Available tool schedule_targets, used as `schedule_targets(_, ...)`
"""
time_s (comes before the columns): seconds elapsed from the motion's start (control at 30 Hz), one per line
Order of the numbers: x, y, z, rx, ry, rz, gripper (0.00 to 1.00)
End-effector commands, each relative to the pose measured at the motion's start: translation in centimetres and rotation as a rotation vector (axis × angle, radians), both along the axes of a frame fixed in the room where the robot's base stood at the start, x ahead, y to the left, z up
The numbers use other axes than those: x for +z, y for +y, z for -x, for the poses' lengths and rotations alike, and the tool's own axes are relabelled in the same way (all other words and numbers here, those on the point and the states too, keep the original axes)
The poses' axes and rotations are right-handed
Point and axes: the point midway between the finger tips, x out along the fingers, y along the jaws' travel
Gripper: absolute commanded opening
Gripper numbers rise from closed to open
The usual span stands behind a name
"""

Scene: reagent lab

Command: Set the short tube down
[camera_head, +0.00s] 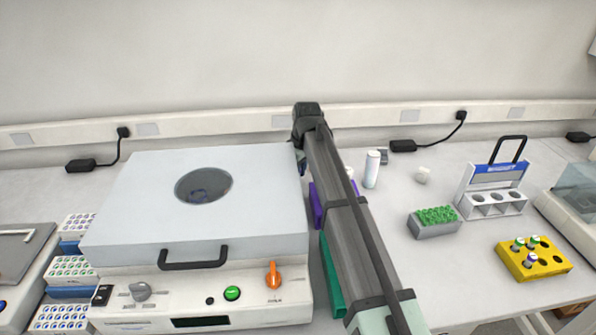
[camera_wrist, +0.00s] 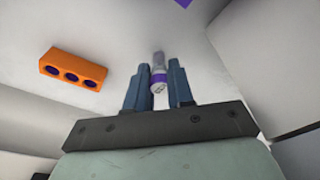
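The short tube (camera_wrist: 158,74), pale with a purple band, sits between the two blue-grey fingers of my gripper (camera_wrist: 159,75) in the wrist view. The fingers appear closed against its sides near their tips. One end of the tube points toward the wrist camera. In the head view my gripper (camera_head: 301,160) is mostly hidden by my arm, at the back right corner of the large white lidded machine; the tube cannot be made out there. What lies directly under the tube is unclear.
An orange rack (camera_wrist: 73,68) with three dark holes lies left of the gripper in the wrist view. The white machine (camera_head: 130,200) stands left of my arm. A green tube rack (camera_head: 435,222), white caddy (camera_head: 500,205) and yellow rack (camera_head: 520,268) stand to the right.

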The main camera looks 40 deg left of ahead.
Motion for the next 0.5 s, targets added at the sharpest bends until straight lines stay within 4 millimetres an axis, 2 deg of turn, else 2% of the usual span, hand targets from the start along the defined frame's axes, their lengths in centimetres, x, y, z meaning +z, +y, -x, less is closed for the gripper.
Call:
schedule_targets(0.03,0.01,0.0,0.0,0.0,0.0,0.0,0.17)
schedule_targets(0.2,0.01,0.0,0.0,0.0,0.0,0.0,0.01)
schedule_targets(0.5,0.01,0.14,-0.13,0.0,0.0,0.0,0.0)
